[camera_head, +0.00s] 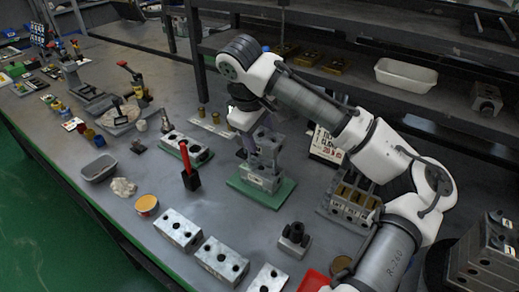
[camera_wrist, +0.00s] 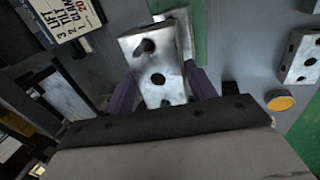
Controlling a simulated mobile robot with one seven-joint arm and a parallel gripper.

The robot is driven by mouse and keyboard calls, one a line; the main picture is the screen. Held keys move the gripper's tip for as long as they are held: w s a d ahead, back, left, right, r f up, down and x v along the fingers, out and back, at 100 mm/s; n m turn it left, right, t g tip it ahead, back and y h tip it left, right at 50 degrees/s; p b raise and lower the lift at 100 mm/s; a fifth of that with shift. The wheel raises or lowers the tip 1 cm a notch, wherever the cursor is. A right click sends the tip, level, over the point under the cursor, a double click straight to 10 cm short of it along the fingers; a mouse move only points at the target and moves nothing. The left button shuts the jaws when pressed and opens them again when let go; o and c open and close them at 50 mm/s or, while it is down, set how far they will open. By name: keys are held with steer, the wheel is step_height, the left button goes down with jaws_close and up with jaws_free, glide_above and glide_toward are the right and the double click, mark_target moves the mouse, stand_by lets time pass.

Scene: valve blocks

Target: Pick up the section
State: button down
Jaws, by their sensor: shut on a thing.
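My gripper (camera_head: 264,142) is shut on a grey metal valve section (camera_head: 268,157), upright above the green plate (camera_head: 243,188) in the middle of the bench. In the wrist view my purple fingers (camera_wrist: 163,90) grip both sides of the section (camera_wrist: 155,62), whose face shows dark round holes. Another grey block (camera_head: 258,180) lies on the green plate below it; I cannot tell whether the two touch. The green plate also shows in the wrist view (camera_wrist: 214,20).
A row of grey blocks (camera_head: 180,230) lies along the front. A red-handled tool (camera_head: 188,165) and another block (camera_head: 187,148) stand left. A printed sign (camera_head: 326,146) and a rack of blocks (camera_head: 350,203) are right. A shelf with a white bin (camera_head: 405,76) runs behind.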

mark_target(260, 136)
step_height(260, 136, up, 12)
steer(key=shift+r, duration=0.15)
stand_by(0.3)
stand_by(0.4)
